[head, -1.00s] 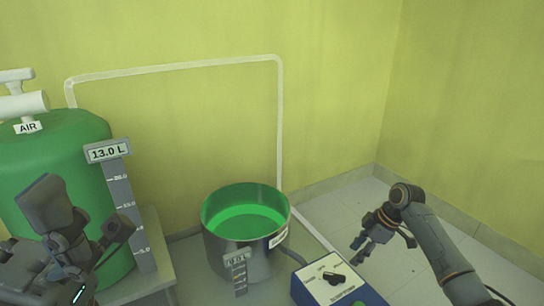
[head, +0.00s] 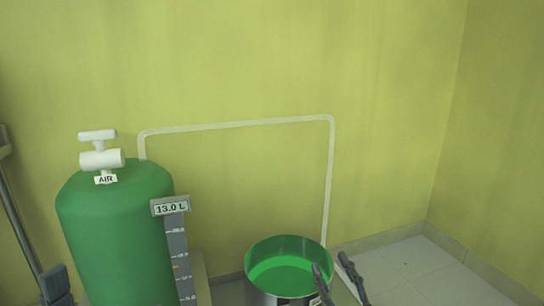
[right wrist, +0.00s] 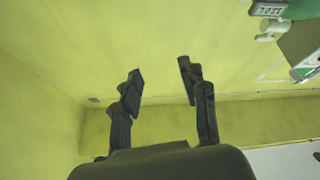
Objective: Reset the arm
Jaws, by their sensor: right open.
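My right gripper (head: 331,265) comes up from the bottom edge of the head view, with its two dark fingers apart. One finger overlaps the right side of the steel pot of green liquid in the picture. In the right wrist view the same gripper (right wrist: 160,69) is open, with nothing between its fingers and yellow wall behind them.
A green tank (head: 110,235) with a white valve (head: 101,159) and AIR label stands left. A white pipe (head: 235,124) runs to the green-filled pot (head: 261,296). Floor (head: 405,270) is bare at right.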

